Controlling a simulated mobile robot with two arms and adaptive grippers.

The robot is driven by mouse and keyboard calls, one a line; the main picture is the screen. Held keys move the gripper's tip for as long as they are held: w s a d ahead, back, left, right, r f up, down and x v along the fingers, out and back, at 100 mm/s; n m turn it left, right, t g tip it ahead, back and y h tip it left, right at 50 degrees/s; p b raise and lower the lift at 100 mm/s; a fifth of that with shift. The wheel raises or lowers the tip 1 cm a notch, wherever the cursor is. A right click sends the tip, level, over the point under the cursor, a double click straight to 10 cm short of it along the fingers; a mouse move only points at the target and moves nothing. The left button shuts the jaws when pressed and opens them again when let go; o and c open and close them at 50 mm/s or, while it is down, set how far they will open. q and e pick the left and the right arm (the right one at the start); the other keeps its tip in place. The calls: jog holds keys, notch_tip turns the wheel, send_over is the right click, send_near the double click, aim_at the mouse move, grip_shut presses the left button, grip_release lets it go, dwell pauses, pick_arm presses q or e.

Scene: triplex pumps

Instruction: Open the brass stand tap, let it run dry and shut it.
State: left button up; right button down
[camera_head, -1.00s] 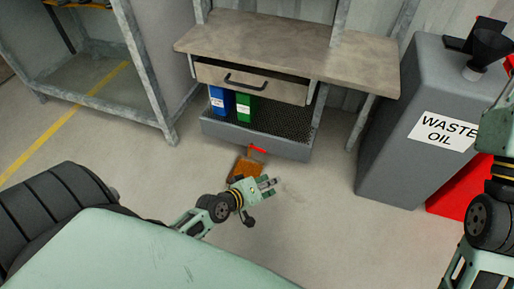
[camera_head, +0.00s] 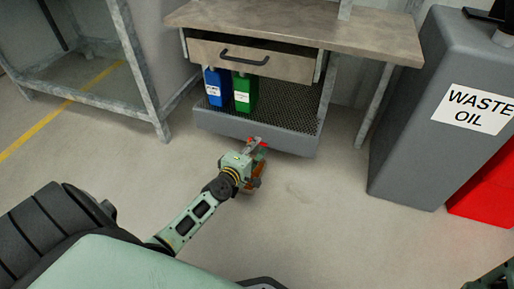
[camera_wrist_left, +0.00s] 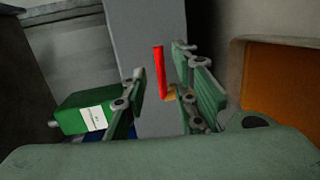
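The brass stand tap's red lever (camera_wrist_left: 158,72) stands upright between my left gripper's fingers in the left wrist view, with a bit of brass body (camera_wrist_left: 171,92) below it. In the head view only red bits of the lever (camera_head: 264,144) show at the front of the bench's lower tray; the gripper hides the rest. My left gripper (camera_head: 257,143) is open around the lever, also in the left wrist view (camera_wrist_left: 160,85). A gap shows left of the lever; contact on the right is unclear.
An orange-brown container (camera_head: 257,176) stands on the floor below the tap, partly hidden by my left gripper. Blue (camera_head: 216,87) and green (camera_head: 244,92) cans stand on the mesh tray (camera_head: 287,142). A grey waste oil tank (camera_head: 410,150) stands at right.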

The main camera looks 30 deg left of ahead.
pick_arm(q)
jog(key=shift+x, duration=1)
jog(key=shift+c, duration=0.2)
grip_shut()
